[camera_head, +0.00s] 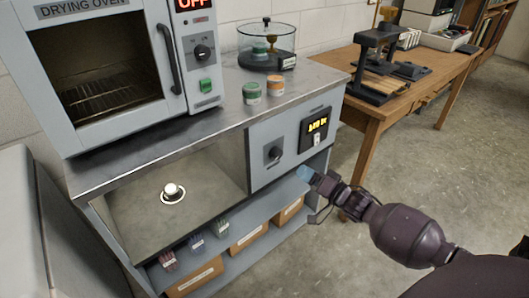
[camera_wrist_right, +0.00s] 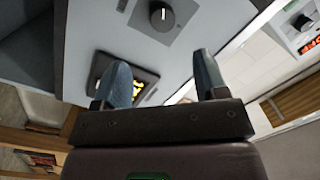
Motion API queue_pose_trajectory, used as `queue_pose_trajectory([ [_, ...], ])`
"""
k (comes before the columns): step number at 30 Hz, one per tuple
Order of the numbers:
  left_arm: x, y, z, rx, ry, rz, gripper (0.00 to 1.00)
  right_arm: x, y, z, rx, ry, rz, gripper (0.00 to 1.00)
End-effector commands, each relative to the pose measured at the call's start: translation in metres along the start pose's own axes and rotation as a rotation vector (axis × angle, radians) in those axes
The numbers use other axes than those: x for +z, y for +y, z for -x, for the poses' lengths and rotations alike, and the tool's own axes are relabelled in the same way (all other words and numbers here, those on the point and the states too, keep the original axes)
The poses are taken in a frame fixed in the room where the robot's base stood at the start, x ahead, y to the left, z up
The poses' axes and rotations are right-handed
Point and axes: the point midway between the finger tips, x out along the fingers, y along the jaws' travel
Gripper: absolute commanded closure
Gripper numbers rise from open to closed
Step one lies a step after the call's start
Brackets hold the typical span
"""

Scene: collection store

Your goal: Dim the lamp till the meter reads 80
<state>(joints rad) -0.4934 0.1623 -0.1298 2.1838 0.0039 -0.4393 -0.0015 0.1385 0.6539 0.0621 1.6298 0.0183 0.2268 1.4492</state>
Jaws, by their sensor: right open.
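The lamp (camera_head: 172,190) is a small lit white bulb in a ring, inside the open bay under the counter. A dark round knob (camera_head: 275,153) with a pale pointer mark sits on the grey front panel (camera_head: 294,145) right of the bay. The meter (camera_head: 317,124) is a black display with yellow characters that I cannot read. My right gripper (camera_head: 305,173) is open and empty, in front of the panel's lower right, apart from the knob. In the right wrist view the knob (camera_wrist_right: 162,14) is beyond the open fingers (camera_wrist_right: 162,65), and the left finger partly covers the meter (camera_wrist_right: 145,90). My left gripper is out of view.
A drying oven (camera_head: 110,60) showing OFF stands on the metal counter, with a glass vessel (camera_head: 267,42) and two small jars (camera_head: 251,93) beside it. A wooden table (camera_head: 430,75) stands at right. The floor before it is clear.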

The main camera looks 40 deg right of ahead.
Motion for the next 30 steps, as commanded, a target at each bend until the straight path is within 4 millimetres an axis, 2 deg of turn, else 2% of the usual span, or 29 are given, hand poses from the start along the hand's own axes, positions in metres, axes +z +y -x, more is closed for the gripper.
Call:
queue_pose_trajectory([
  [8,0.0,0.0,-0.002,0.001,0.003,-0.003,0.57,-0.003,0.001,-0.017,-0.009,0.002,-0.014,0.34],
  [13,0.011,0.001,-0.003,0.002,-0.017,-0.011,0.57,-0.002,0.002,-0.042,-0.008,0.001,-0.014,0.34],
  [18,0.014,0.002,-0.005,0.003,-0.016,-0.025,0.57,-0.001,0.003,-0.068,-0.006,0.0,-0.013,0.34],
  [24,0.007,0.003,-0.006,0.006,0.003,-0.041,0.57,-0.001,0.002,-0.095,-0.006,0.0,-0.013,0.34],
  [30,0.004,0.004,-0.008,0.007,0.012,-0.053,0.57,-0.003,0.0,-0.108,-0.008,0.001,-0.012,0.34],
])
